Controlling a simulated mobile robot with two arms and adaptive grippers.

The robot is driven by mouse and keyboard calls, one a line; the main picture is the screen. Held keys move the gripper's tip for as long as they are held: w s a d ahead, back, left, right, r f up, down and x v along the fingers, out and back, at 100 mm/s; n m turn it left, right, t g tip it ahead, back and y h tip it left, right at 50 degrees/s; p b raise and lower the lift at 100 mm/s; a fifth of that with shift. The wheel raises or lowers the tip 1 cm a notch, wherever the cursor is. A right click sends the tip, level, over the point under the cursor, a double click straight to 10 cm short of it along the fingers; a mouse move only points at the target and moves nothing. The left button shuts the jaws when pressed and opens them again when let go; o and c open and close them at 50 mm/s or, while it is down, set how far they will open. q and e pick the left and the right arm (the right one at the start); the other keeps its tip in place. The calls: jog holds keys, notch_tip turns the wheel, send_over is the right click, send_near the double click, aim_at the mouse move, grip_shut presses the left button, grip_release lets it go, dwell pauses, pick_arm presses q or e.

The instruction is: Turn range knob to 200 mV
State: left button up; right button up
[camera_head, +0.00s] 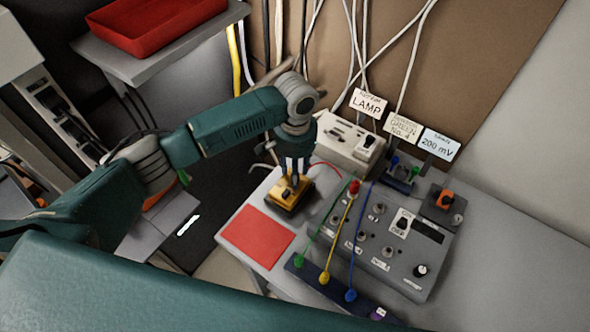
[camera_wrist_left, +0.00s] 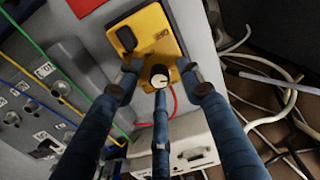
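A yellow meter (camera_head: 277,192) lies on the grey bench beside a red sheet. In the left wrist view the yellow meter (camera_wrist_left: 150,30) carries a round dark knob (camera_wrist_left: 159,77) with a pale cap, which I take for the range knob. Its pointer setting is too small to read. My left gripper (camera_head: 292,180) points down over the meter and hides the knob in the head view. In the wrist view its three blue fingers (camera_wrist_left: 160,80) are spread around the knob, with gaps visible at the sides. A card (camera_head: 438,145) reads 200 mV. My right gripper is not in view.
A grey control box (camera_head: 410,285) with wires and knobs stands right of the meter. A pale lamp box (camera_head: 340,150) stands behind. The red sheet (camera_head: 258,237) lies in front. A red tray (camera_head: 160,25) sits on a shelf at upper left. Loose cables hang behind.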

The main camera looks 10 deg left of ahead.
pick_arm(q)
grip_shut()
